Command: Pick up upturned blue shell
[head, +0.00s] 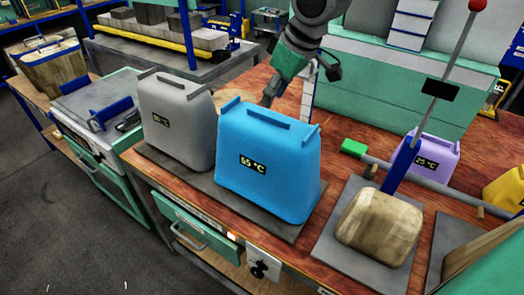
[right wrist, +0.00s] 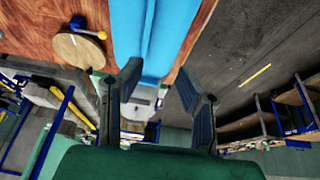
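The blue shell (head: 268,170) stands upright on a dark plate at the front of the wooden bench, with a "65 °C" label on its front and blue strips along its top. My right gripper (head: 269,97) is behind its top edge in the head view, pointing down; its tips are partly hidden there. In the right wrist view my right gripper (right wrist: 160,72) has its fingers spread, and the blue shell (right wrist: 152,35) shows ahead, in line with the gap. I see no grip on it. My left gripper is not in view.
A grey shell (head: 178,122) stands close on the left of the blue one. On the right are a wooden block (head: 378,228) under a lever press, a green-ended bar (head: 353,148) and a purple shell (head: 433,158). A green cabinet (head: 400,85) stands behind.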

